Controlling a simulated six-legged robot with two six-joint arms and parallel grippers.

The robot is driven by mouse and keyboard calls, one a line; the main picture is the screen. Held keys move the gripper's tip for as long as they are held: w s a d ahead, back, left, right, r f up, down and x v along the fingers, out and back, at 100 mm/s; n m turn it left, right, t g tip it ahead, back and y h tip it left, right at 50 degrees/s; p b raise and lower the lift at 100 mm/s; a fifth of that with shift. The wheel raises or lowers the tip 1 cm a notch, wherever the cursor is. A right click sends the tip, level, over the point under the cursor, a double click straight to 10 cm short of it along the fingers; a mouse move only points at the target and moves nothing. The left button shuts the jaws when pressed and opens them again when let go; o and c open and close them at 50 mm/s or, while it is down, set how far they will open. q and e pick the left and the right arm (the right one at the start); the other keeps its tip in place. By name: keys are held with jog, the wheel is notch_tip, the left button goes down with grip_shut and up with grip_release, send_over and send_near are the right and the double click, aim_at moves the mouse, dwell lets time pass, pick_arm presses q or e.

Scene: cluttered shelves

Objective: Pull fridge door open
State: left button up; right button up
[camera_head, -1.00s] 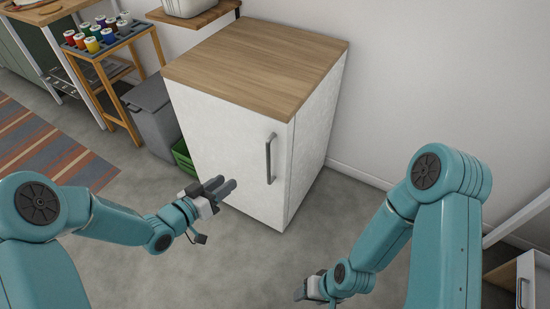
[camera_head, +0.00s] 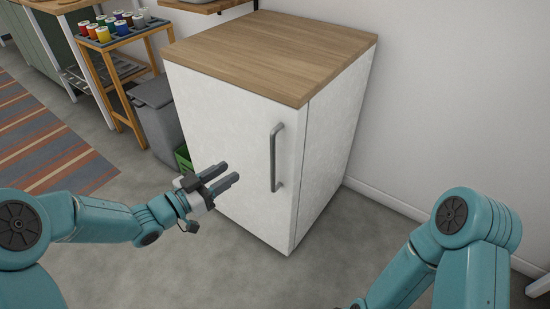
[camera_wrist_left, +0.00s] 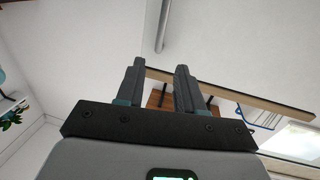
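The fridge is a white cabinet with a wooden top (camera_head: 270,52), standing against the wall in the head view. Its white door (camera_head: 225,130) is shut, with a grey vertical bar handle (camera_head: 273,160) near the right edge. The handle also shows in the left wrist view (camera_wrist_left: 163,25), beyond the fingertips. My left gripper (camera_head: 230,173) is in front of the door, left of the handle's lower part and apart from it. Its two fingers (camera_wrist_left: 160,66) are spread with nothing between them. My right arm is at the lower right; its gripper is below the picture edge.
A grey bin (camera_head: 157,115) and a green crate (camera_head: 183,157) stand left of the fridge. A wooden stand (camera_head: 122,68) with several coloured jars is beyond them. A striped rug (camera_head: 45,140) lies at left. The floor before the fridge is clear.

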aim_at(271, 149)
pick_arm(q)
jog(key=b+x, duration=0.1)
jog(key=x, duration=0.4)
jog(key=b+x, duration=0.1)
jog(key=x, duration=0.4)
jog(key=f+x, duration=0.1)
jog(key=x, duration=0.5)
jog(key=shift+w+b, duration=0.1)
jog(key=shift+b, duration=0.3)
pick_arm(e)
notch_tip(271, 149, down, 4)
jog(key=shift+s+a+r, duration=0.1)
jog(key=shift+a+r, duration=0.05)
pick_arm(q)
grip_shut()
